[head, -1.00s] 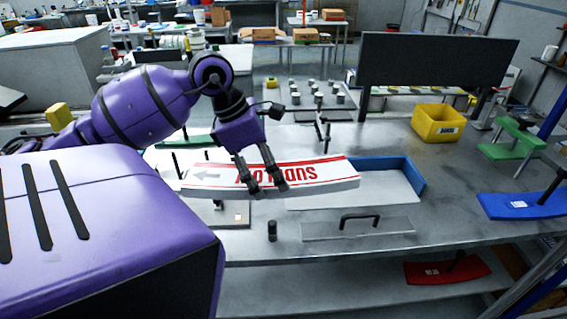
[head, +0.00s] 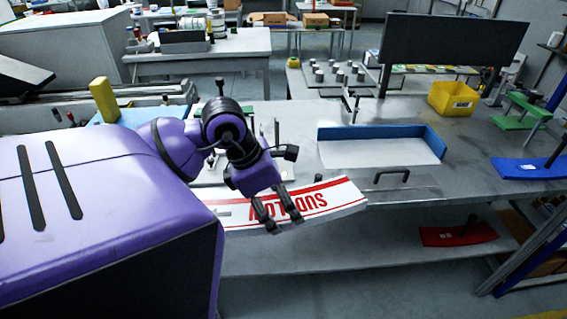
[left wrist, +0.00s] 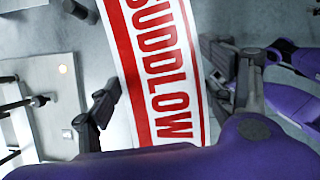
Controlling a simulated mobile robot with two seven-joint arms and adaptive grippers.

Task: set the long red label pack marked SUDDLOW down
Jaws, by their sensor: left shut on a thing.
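The long label pack (head: 335,194) is a slightly curved white strip with red edge bands and red SUDDLOW lettering, upside down in the head view. My left gripper (head: 279,222) is shut on it, fingers across its middle. In the head view the pack overlaps the bench's front edge and appears held in the air; its height is unclear. The left wrist view shows the pack (left wrist: 160,75) between the two fingers of the left gripper (left wrist: 162,92). My purple arm hides the pack's left end in the head view. My right gripper is not in view.
Behind the pack on the bench (head: 460,135) are a tray with a blue wall (head: 375,132) and a clear plate with a black handle (head: 392,177). A yellow bin (head: 453,99) and a blue handled piece (head: 525,169) stand right. A red piece (head: 455,235) lies on the lower shelf.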

